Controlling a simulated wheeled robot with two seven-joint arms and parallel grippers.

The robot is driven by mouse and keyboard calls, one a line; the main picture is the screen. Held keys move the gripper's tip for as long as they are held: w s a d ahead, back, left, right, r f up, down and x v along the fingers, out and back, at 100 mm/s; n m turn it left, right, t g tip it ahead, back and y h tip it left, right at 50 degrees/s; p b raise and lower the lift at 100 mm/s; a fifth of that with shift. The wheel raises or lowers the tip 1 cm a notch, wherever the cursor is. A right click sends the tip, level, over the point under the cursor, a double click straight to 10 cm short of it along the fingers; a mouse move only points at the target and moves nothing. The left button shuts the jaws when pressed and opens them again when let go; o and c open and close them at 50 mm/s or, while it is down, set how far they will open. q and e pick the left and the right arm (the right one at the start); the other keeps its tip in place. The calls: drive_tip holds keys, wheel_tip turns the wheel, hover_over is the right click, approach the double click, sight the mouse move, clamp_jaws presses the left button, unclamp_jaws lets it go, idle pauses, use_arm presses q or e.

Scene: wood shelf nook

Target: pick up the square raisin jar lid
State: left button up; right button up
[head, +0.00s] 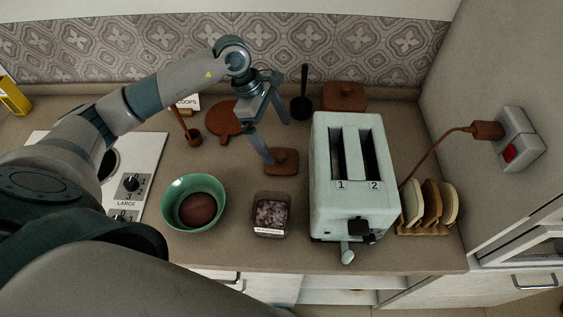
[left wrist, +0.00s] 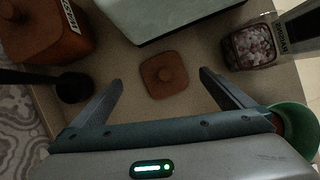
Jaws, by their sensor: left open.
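In the left wrist view the lid (left wrist: 165,75) lies between the fingertips with room on both sides. My left gripper (head: 278,142) is open and empty, pointing down over the lid; one fingertip partly covers the lid's left edge in the head view. The lidless square glass raisin jar (head: 270,214) stands nearer the front edge, and also shows in the left wrist view (left wrist: 252,47). My right gripper is not in view.
The pale toaster (head: 325,190) stands close right of the lid. A green bowl (head: 176,206) is left of the jar. A black upright holder (head: 301,106), a brown lidded box (head: 344,97) and a round brown board (head: 222,118) stand behind. A toast rack (head: 431,207) is right.

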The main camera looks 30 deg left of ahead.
sight(281, 153)
use_arm(q)
drive_tip(key=shift+x, duration=1.3)
drive_tip(key=shift+f, duration=0.1)
drive_tip(key=f, duration=0.2)
drive_tip(key=f+b, duration=0.1)
drive_tip(key=f, duration=0.1)
drive_tip(key=shift+s+d, duration=0.1)
drive_tip(key=shift+d, duration=0.1)
drive_tip(key=shift+d+f, duration=0.3)
drive_tip(key=shift+f, duration=0.25)
drive_tip(key=c, duration=1)
drive_tip(key=shift+c, duration=0.2)
